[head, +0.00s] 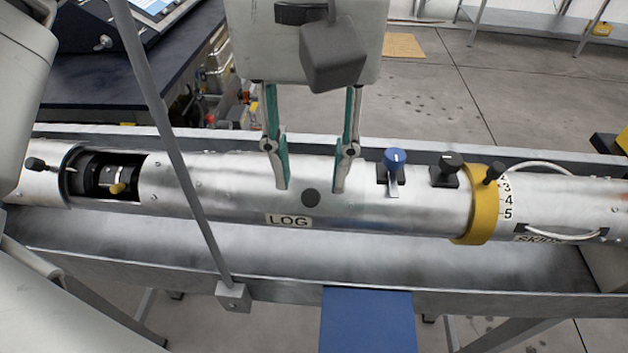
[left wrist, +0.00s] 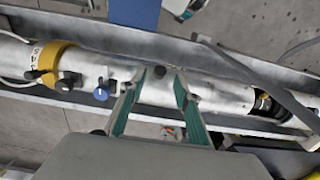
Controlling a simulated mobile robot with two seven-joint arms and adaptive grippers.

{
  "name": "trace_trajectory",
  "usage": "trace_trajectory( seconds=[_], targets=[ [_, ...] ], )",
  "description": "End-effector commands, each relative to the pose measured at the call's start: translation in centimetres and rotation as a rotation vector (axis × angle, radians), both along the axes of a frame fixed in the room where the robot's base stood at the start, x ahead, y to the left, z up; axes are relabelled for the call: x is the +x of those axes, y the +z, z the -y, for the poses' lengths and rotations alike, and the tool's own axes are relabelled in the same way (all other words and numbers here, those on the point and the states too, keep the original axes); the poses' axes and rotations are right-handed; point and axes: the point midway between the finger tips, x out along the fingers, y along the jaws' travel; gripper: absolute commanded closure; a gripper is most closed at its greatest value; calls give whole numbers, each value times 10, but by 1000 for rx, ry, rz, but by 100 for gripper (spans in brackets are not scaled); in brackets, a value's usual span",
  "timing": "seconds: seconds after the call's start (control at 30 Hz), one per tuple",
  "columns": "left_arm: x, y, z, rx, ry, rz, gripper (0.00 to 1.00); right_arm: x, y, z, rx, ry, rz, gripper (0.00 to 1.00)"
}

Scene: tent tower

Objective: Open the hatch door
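A long silver tube (head: 380,212) lies across the head view in a metal trough. Near its left end is a dark opening (head: 98,176) with a small yellow knob (head: 117,188) inside. A black handle (head: 36,164) stands on the tube left of this opening. I cannot tell which part is the hatch door. My left gripper (head: 310,188) is open and empty over the tube's middle, above the LOG label, its fingers either side of a round black spot (head: 311,198). In the left wrist view, the open gripper (left wrist: 157,80) also points at the tube (left wrist: 220,95).
Right of my gripper are a blue knob (head: 395,158), a black knob (head: 446,166) and a yellow ring (head: 477,215) by the numbers. A grey post (head: 178,150) stands in front of the tube between opening and gripper. The trough's edge (head: 440,303) runs along the front.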

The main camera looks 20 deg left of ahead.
Motion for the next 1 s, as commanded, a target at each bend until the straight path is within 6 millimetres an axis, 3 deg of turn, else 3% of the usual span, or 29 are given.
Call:
trace_trajectory(
  seconds=[0.03,0.23,0.6,0.73,1.0],
  targets=[
    [0,-11,0,0,-3,-5,68,-1,-3,-1,0,1,-3,60],
    [0,-31,0,-3,-1,-2,68,1,-1,-2,3,5,4,60],
    [0,-36,0,-4,0,1,68,3,0,-2,3,5,7,60],
    [0,-36,0,-4,0,1,99,3,0,-2,3,5,7,60],
    [0,-35,0,-6,1,-5,100,3,1,-2,3,5,9,60]
  ],
)
